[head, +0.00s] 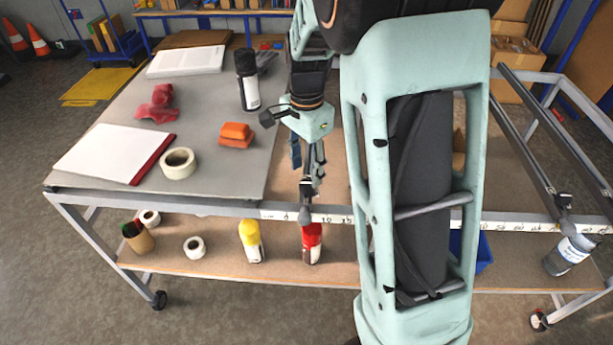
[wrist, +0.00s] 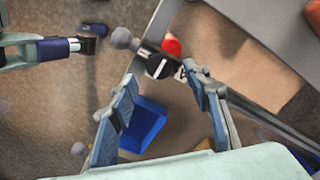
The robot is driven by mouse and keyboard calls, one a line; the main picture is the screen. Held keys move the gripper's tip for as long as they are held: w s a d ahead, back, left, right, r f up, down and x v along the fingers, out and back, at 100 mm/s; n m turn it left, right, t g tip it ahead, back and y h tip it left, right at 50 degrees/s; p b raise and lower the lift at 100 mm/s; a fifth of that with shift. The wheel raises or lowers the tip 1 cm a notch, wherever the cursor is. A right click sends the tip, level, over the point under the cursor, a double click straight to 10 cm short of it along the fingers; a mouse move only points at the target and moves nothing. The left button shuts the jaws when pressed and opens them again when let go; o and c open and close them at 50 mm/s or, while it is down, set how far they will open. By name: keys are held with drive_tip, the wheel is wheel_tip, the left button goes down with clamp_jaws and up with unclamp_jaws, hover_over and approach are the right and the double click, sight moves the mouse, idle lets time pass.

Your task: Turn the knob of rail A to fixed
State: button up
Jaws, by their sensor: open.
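A black round knob (wrist: 160,66) with a white pointer line shows in the wrist view, beside a white label with the letter A (wrist: 181,73). The white line runs at a slant, from lower left to upper right in that view. No setting words are legible. My gripper (wrist: 162,80) is open, with its two blue-grey fingers to either side and the knob between and just beyond the tips. It seems empty. In the head view my gripper (head: 311,180) points down over the bench's front edge, above a grey ball end (head: 305,214). The black knob is hard to make out there.
The bench's front rail (head: 400,219) carries printed marks. A red-capped can (head: 312,245) and a yellow-capped bottle (head: 250,240) stand on the lower shelf. A blue bin (wrist: 140,125) lies below. A white-and-black bottle (head: 247,80) and orange block (head: 236,134) are on the grey top.

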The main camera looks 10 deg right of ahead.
sight(307, 182)
wheel_tip(307, 182, up, 8)
idle(0.6)
